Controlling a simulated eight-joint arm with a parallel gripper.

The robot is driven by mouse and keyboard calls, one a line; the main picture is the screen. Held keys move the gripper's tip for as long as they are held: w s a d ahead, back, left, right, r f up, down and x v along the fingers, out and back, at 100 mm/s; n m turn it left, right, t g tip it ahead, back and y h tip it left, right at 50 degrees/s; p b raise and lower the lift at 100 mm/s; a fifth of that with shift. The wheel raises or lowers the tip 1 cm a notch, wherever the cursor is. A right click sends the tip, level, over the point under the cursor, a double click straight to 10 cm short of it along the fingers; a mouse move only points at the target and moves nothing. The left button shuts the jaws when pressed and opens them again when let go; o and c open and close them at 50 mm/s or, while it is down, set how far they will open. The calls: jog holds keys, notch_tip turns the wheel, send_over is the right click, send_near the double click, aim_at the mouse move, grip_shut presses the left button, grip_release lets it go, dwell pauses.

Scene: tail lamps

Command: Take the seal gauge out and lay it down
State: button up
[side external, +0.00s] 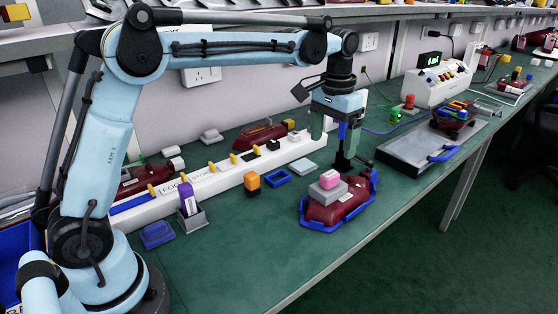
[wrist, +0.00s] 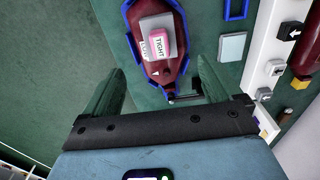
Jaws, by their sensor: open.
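A dark red tail lamp (side external: 335,210) sits in a blue cradle (side external: 322,228) on the green bench, below and in front of my gripper (side external: 334,140). A grey block with a pink block (side external: 329,179) on it rests on the lamp; the wrist view shows the pink block reading "TIGHT" (wrist: 160,44). A slender dark piece (side external: 343,160) stands at the lamp's far end; it also shows in the wrist view (wrist: 185,98), between the green fingers. It may be the seal gauge; I cannot tell for certain. My gripper (wrist: 162,82) is open, fingers apart, pointing down.
A small blue frame (side external: 278,177) and a pale block (side external: 304,166) lie left of the lamp. A white strip (side external: 215,182) with yellow clips runs behind. A grey tray (side external: 405,155) and white box (side external: 436,84) stand right. Bench in front of the lamp is clear.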

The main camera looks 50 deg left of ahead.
aim_at(330, 174)
jog(key=shift+w+f, duration=0.2)
jog(key=shift+f, duration=0.15)
notch_tip(330, 174, down, 12)
jog(key=shift+r, duration=0.15)
dwell(0.3)
jog(key=c, duration=1.4)
jog(key=shift+o, duration=0.2)
jog(key=shift+r, duration=0.1)
jog(key=shift+r, duration=0.9)
jog(key=shift+r, duration=0.3)
jog(key=shift+r, duration=0.25)
jog(key=shift+r, duration=0.95)
